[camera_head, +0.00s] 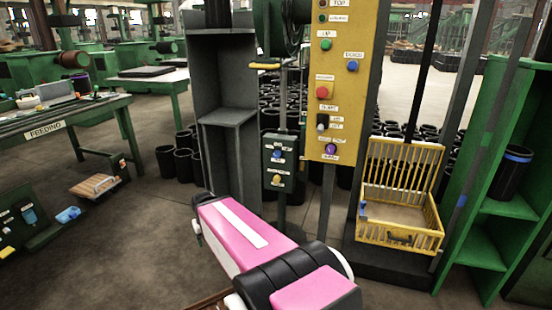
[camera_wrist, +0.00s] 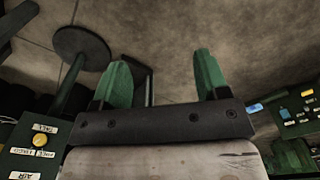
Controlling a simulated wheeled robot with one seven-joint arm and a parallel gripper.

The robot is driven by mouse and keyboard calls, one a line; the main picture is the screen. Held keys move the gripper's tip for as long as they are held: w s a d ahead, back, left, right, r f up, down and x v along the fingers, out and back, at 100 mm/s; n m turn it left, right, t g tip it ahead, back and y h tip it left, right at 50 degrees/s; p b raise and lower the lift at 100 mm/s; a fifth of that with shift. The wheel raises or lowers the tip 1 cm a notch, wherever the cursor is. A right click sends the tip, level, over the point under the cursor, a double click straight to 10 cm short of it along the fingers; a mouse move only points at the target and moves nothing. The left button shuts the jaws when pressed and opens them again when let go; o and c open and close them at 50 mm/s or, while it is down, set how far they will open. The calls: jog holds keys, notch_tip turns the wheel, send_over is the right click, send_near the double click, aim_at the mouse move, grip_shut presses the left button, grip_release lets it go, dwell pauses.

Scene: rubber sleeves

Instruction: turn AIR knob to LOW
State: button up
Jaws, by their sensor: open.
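A small dark green control box (camera_head: 279,163) stands on a post in the head view. It carries a blue knob (camera_head: 277,154) above a yellow knob (camera_head: 277,180), with small white labels I cannot read here. In the wrist view, the box (camera_wrist: 30,158) is cut off at the lower left. Which way the AIR knob points cannot be told. My gripper (camera_wrist: 163,80) is open and empty, its green fingers apart, to the right of the box in that view.
A tall yellow panel (camera_head: 336,90) with several buttons stands right of the box. A grey shelf (camera_head: 228,118) stands to its left. A yellow crate (camera_head: 400,238) and a green rack (camera_head: 505,207) are at the right. Open floor (camera_head: 130,250) lies to the left.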

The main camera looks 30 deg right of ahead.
aim_at(276, 157)
jog(key=w+d+m+t+h, duration=0.1)
jog(key=w+d+t, duration=0.5)
jog(key=w, duration=0.4)
jog(key=w+d+m+t, duration=0.1)
jog(key=w+d+t, duration=0.5)
jog(key=w, duration=0.4)
jog(key=s+d+r+m+t+h, duration=0.1)
jog(key=d+r+m+h, duration=0.3)
jog(key=d+h, duration=0.6)
jog(key=s+d+r+m+t+h, duration=0.1)
jog(key=d+r+m+h, duration=0.4)
jog(key=d, duration=1)
jog(key=shift+n+h, duration=0.6)
jog(key=x, duration=1)
jog(key=shift+w+d+f, duration=0.15)
jog(key=shift+f, duration=0.15)
jog(key=c, duration=0.9)
